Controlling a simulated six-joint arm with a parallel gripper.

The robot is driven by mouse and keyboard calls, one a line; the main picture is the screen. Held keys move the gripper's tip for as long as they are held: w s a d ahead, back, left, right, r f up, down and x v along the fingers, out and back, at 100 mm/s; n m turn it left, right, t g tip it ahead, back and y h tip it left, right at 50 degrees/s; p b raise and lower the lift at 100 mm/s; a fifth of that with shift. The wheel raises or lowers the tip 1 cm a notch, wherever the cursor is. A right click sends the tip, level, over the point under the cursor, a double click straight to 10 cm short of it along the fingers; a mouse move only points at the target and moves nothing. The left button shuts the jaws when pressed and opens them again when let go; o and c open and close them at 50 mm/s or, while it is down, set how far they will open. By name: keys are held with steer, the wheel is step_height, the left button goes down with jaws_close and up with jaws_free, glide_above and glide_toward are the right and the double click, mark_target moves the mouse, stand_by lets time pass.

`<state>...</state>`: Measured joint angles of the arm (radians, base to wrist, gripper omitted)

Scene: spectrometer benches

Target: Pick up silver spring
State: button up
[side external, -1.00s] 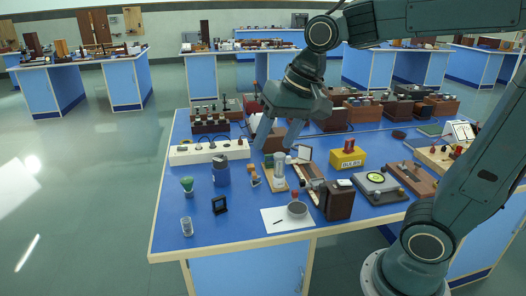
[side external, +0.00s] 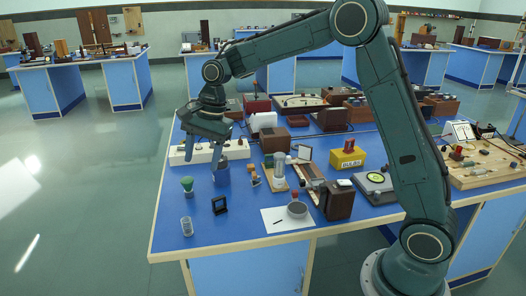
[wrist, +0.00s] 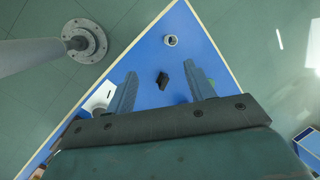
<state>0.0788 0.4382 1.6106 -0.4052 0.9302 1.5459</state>
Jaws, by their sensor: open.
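A small silvery, see-through cylinder (side external: 186,226), which looks like the spring, stands upright near the front left corner of the blue bench top (side external: 240,222). In the wrist view it shows as a pale ring (wrist: 171,40) near the bench corner, beyond my fingertips. Its coils are too small to make out. My gripper (side external: 191,152) is open and empty, with its fingers pointing down. It is above the left part of the bench, higher and farther back than the cylinder. In the wrist view my fingers (wrist: 160,73) are spread, with the cylinder well ahead of them.
A black stand (side external: 220,205) is right of the cylinder; it shows between my fingers in the wrist view (wrist: 162,80). A green-topped item (side external: 187,184) and a blue cylinder (side external: 222,173) stand behind. White paper (side external: 283,220) lies to the right. The front left corner is otherwise clear.

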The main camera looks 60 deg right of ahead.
mark_target(186, 219)
steer(key=w+f+m+g, duration=0.1)
steer(key=w+f+m, duration=0.3)
steer(key=f, duration=0.6)
steer(key=shift+w+f+m+y, duration=0.15)
steer(key=shift+w+m+y, duration=0.2)
steer(key=shift+w, duration=0.8)
steer(key=shift+a+f, duration=0.1)
steer(key=shift+x, duration=4.2)
steer(key=shift+s, duration=0.1)
steer(key=shift+x, duration=2.6)
steer(key=shift+s, duration=0.1)
steer(key=c, duration=1)
